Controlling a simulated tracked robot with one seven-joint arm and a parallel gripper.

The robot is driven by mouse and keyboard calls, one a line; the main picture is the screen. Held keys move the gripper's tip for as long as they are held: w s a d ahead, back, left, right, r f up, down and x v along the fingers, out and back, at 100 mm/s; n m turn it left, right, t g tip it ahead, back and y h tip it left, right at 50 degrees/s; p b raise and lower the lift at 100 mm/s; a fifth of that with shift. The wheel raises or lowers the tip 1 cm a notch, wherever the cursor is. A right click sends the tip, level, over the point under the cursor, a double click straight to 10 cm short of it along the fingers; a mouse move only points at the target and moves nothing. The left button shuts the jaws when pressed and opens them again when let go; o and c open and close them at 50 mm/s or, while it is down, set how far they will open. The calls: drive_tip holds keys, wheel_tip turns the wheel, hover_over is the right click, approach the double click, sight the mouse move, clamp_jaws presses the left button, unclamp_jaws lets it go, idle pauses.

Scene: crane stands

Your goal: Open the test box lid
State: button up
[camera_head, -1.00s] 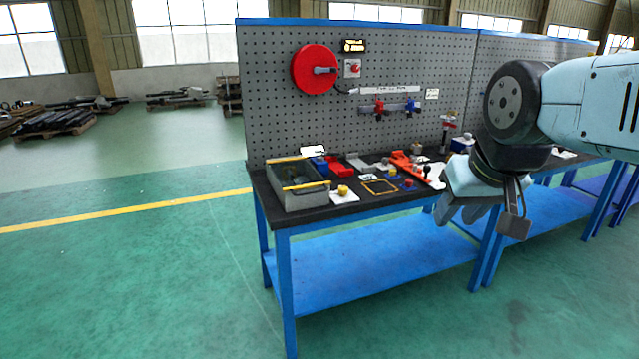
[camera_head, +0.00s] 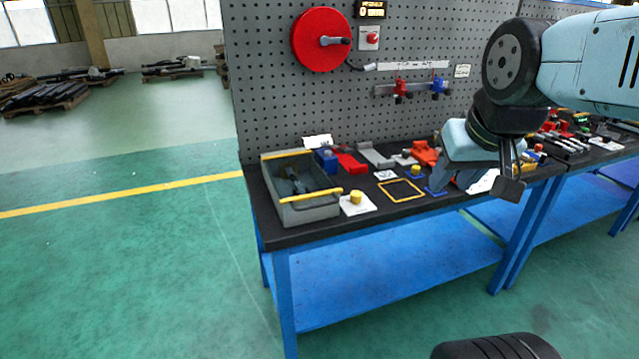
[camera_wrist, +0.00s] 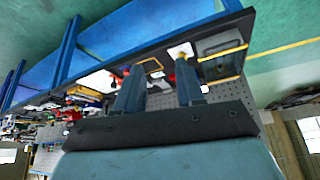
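No box is clearly marked as the test box, and I cannot make out a closed lid. A grey box (camera_head: 305,210) with yellow bars on two edges stands at the bench's left end. Its top looks open, with dark items inside. It also shows in the wrist view (camera_wrist: 222,66). My gripper (camera_head: 452,182) is in front of the bench's right part, to the right of this box and apart from it. In the wrist view my gripper (camera_wrist: 160,82) has its two fingers spread with nothing held between them.
The black-topped blue bench (camera_head: 300,237) bears a yellow frame (camera_head: 401,190), a yellow knob on a white plate (camera_head: 356,199), red and blue parts and orange pieces. A pegboard (camera_head: 270,90) with a red reel (camera_head: 320,40) rises behind.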

drive_tip(key=shift+w+a, duration=0.1)
drive_tip(key=shift+w, duration=0.3)
drive_tip(key=m+g, duration=0.4)
drive_tip(key=m, duration=1.1)
hover_over(320, 204)
drive_tip(key=s, duration=0.3)
wheel_tip(320, 204, down, 8)
drive_tip(key=shift+t+y, duration=0.3)
drive_tip(key=w+f, duration=0.1)
drive_tip(key=f, duration=0.3)
drive_tip(key=w+f, duration=0.1)
drive_tip(key=f, duration=0.3)
drive_tip(key=w+f, duration=0.1)
drive_tip(key=f, duration=0.3)
drive_tip(key=shift+f, duration=0.35)
drive_tip(key=shift+c, duration=0.4)
clamp_jaws()
